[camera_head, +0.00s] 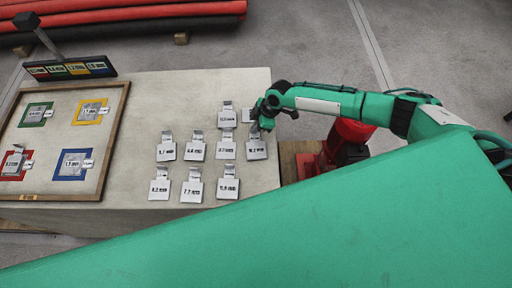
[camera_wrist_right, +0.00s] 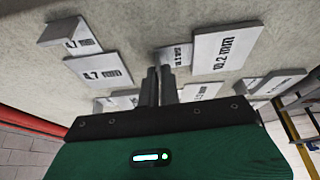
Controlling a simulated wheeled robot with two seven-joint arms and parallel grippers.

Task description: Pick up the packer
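The packers are light grey plates with raised tabs and printed mm labels, several of them laid in rows on the pale table (camera_head: 205,85). A packer (camera_head: 256,150) lies just below my right gripper (camera_head: 262,122) in the head view. In the right wrist view, the two dark fingers of my right gripper (camera_wrist_right: 160,72) are close together among the packers. A packer marked 10.2 mm (camera_wrist_right: 226,48) is right of the fingertips, its tab near them. A packer marked 4.7 mm (camera_wrist_right: 98,70) is to the left. Whether the fingers hold anything is unclear. My left gripper is out of view.
A wood-framed board (camera_head: 62,140) with green, yellow, red and blue squares, each bearing a plate, lies on the left. A dark labelled sign (camera_head: 70,68) stands behind it. Red pipes (camera_head: 130,14) lie at the back. The table between board and packers is clear.

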